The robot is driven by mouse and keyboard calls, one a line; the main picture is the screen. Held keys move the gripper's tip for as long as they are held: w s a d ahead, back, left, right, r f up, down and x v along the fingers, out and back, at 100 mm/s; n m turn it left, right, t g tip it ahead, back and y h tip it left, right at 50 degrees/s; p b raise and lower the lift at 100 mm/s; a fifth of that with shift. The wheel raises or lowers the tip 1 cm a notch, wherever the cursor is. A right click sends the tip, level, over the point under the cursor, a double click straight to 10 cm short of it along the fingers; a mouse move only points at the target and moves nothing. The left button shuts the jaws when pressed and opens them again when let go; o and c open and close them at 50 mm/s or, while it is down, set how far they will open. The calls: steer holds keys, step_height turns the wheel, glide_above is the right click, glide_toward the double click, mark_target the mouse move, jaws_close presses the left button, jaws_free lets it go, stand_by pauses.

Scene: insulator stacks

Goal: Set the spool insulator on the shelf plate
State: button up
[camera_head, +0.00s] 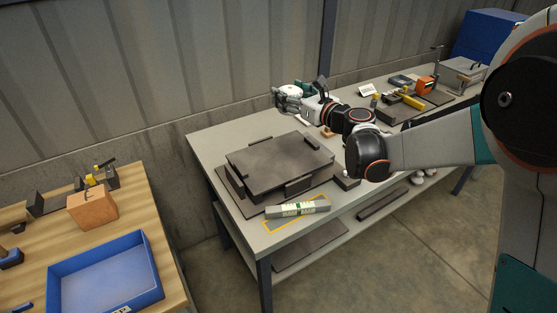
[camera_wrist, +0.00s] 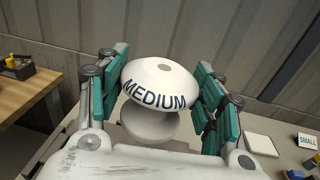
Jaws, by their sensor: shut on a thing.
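A white spool insulator (camera_wrist: 158,88) with two round discs and the word MEDIUM on its upper disc is in my gripper (camera_wrist: 160,100). The green finger pads close on it from both sides. In the head view my gripper (camera_head: 292,98) is raised above the back of the grey workbench, near the wall. The insulator (camera_head: 289,90) is small and partly covered by the fingers there. Dark plates lie on the lower shelf, one at the front left (camera_head: 310,247) and one farther right (camera_head: 382,205). I cannot tell which one is the shelf plate.
A large dark raised plate (camera_head: 278,161) fills the workbench's left half, with a grey bar (camera_head: 297,208) in front. Small white pieces (camera_head: 430,173) sit low at the right. Tools and a SMALL card (camera_wrist: 307,141) stand to the right. A wooden table with a blue tray (camera_head: 58,288) stands left.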

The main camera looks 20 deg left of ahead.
steer(key=a, duration=0.1)
steer(key=s+a+r+n+g, duration=0.1)
steer(key=shift+a+r+y, duration=0.3)
steer(key=shift+a, duration=0.05)
steer(key=shift+s+a+f, duration=0.15)
steer(key=shift+a+f, duration=0.05)
steer(key=shift+f, duration=0.1)
steer(key=b, duration=0.8)
glide_above(279, 158)
step_height(279, 158, down, 19)
steer(key=shift+f, duration=0.15)
steer(key=o, duration=1.4)
steer(key=shift+c, duration=0.2)
